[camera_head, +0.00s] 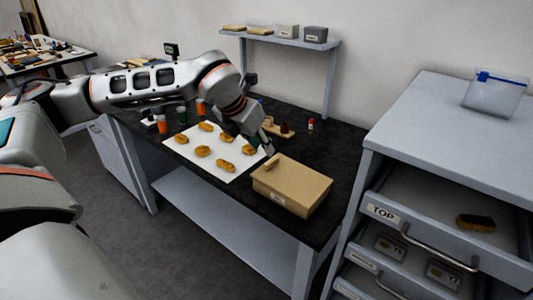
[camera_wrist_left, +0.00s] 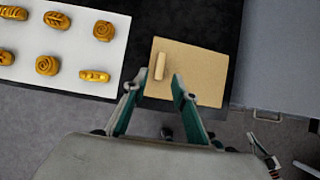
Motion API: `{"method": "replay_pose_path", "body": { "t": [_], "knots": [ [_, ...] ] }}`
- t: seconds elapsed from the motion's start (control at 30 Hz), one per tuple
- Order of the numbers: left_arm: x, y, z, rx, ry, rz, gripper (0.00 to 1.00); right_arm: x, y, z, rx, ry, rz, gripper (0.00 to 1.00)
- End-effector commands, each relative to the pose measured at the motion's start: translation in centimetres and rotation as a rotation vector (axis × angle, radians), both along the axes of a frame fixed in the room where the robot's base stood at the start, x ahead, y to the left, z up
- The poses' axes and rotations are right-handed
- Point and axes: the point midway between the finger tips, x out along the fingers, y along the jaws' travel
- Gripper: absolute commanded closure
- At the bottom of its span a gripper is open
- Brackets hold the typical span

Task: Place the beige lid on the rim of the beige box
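The beige box (camera_head: 283,198) stands on the dark bench top at its front right, with a small label on its front. The beige lid (camera_head: 298,179) lies over its top and looks seated on the rim; any small gap is too fine to tell. The lid also shows in the left wrist view (camera_wrist_left: 198,72), with its bar handle (camera_wrist_left: 160,66) near its left side. My left gripper (camera_head: 264,148) is at the handle end of the lid. In the left wrist view its fingers (camera_wrist_left: 157,84) are apart, near the handle's lower end, with nothing between the tips.
A white sheet (camera_head: 193,159) with several pastries lies left of the box. Orange-topped jars (camera_head: 162,124) stand behind it. A grey drawer cabinet (camera_head: 445,130) with open drawers stands close on the right.

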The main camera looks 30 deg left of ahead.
Motion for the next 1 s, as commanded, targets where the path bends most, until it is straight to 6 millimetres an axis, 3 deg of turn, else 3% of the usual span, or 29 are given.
{"method": "replay_pose_path", "body": {
  "t": [0.1,0.3,1.0],
  "knots": [
    [-1.1,0.1,1.9,-0.001,-0.002,0.0,0.73,0.0,0.0,0.2,0.0,-0.001,0.0,1.0],
    [-2.1,0.2,3.6,0.0,0.0,0.0,0.73,0.1,0.0,0.3,0.001,-0.002,0.0,1.0],
    [-2.3,0.2,3.8,0.0,0.001,-0.001,0.73,0.1,0.0,0.3,0.001,-0.003,0.0,1.0]
  ]
}}
